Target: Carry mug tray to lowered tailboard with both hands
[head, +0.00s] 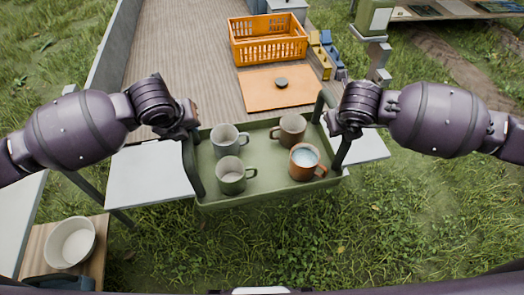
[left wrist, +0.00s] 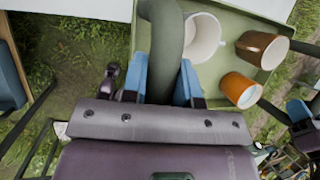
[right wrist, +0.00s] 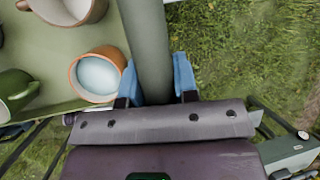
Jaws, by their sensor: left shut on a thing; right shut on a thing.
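The green mug tray (head: 262,196) is level in front of me, with several upright mugs: a grey one (head: 226,141), a green one (head: 231,177), a brown one (head: 290,129) and an orange one (head: 304,160) with pale contents. My left gripper (left wrist: 160,82) is shut on the tray's left handle (left wrist: 168,40). My right gripper (right wrist: 156,82) is shut on its right handle (right wrist: 146,40). The pale grey tailboard (head: 148,178) shows on both sides of the tray. The tray overlaps it, its near edge over grass. I cannot tell whether they touch.
Beyond is the wooden truck bed (head: 185,60) with an orange crate (head: 268,52), an orange board (head: 260,95) with a dark round object, and yellow and blue items (head: 326,55). A white bowl (head: 72,242) stands on a wooden surface at lower left. Grass lies in front.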

